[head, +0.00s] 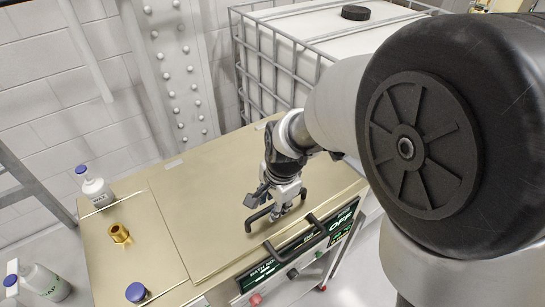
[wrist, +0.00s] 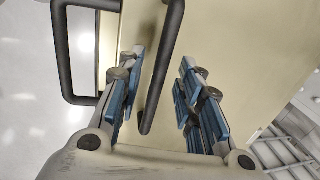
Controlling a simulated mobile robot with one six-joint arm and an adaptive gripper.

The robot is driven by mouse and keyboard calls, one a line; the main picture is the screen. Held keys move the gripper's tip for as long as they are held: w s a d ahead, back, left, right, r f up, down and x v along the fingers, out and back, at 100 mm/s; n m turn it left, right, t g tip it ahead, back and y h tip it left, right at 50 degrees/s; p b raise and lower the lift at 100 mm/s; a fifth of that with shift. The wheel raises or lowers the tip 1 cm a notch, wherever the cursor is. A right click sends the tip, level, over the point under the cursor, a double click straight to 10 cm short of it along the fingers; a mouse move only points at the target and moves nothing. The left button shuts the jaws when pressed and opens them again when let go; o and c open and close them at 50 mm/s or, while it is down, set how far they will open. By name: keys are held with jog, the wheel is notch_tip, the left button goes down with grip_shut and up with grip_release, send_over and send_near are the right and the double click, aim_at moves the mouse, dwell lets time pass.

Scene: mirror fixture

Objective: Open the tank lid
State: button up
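The tank is a brass-coloured box, with its flat lid (head: 205,225) lying level and closed on top in the head view. A black bar handle (head: 258,215) stands on the lid near its front edge. My gripper (head: 281,208) is over the middle of this handle and hides part of it. In the wrist view my gripper (wrist: 160,95) is open, with blue-padded fingers apart. The lid handle (wrist: 163,65) runs between them with a gap on either side. I cannot tell how deep the fingers reach around it.
A second black handle (head: 292,243) is on the front side, above a panel with green displays (head: 341,222). A brass fitting (head: 119,233), a blue cap (head: 136,292) and a white bottle (head: 97,191) stand left of the lid. A caged white container (head: 310,35) stands behind.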

jog(key=shift+c, duration=0.4)
grip_shut()
dwell(0.4)
